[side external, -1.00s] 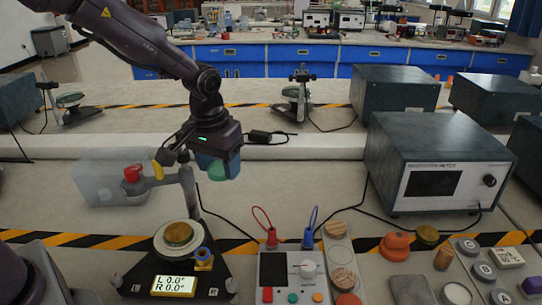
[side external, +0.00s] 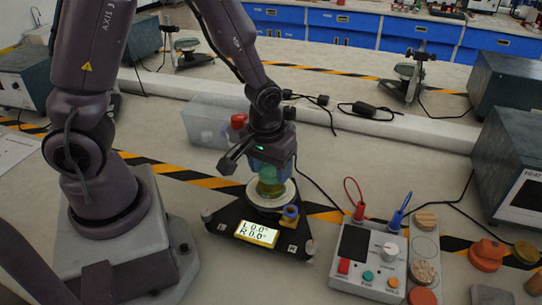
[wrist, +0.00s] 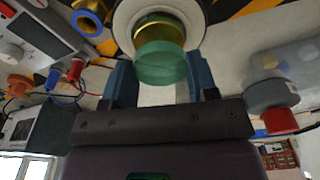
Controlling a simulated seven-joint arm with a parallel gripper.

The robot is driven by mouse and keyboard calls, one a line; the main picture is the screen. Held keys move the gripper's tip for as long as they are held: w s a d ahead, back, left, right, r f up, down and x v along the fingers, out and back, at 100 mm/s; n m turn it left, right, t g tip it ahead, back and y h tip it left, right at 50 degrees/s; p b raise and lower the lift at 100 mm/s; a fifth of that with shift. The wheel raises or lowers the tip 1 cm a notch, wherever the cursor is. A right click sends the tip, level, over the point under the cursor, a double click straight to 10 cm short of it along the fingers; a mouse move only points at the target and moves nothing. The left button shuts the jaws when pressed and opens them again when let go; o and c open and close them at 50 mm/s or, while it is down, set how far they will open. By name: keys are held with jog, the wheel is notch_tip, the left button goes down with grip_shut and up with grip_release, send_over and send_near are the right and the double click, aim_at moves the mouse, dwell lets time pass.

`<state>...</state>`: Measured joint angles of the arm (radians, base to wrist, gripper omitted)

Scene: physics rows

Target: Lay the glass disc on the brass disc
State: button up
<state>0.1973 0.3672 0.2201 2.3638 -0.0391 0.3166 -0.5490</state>
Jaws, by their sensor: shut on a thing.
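The green glass disc (wrist: 162,66) is between the blue fingers of my gripper (wrist: 163,68) in the wrist view. My gripper is shut on it; it also shows in the side external view (side external: 268,173), partly hidden by the fingers. The brass disc (wrist: 158,26) lies on a round white-rimmed plate (wrist: 127,20), directly beyond the glass disc. In the side external view the brass disc (side external: 270,189) is just under the glass disc. I cannot tell whether the two discs touch or how well their edges line up.
The plate stands on a black triangular base with a lit display (side external: 257,233) and a blue-topped brass fitting (side external: 290,213). A control box (side external: 368,262) with red and blue plugs is at right.

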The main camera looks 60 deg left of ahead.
jog(key=shift+f, duration=0.45)
jog(key=shift+f, duration=0.55)
dwell(1.2)
jog(key=o, duration=1)
jog(key=shift+r, duration=3.55)
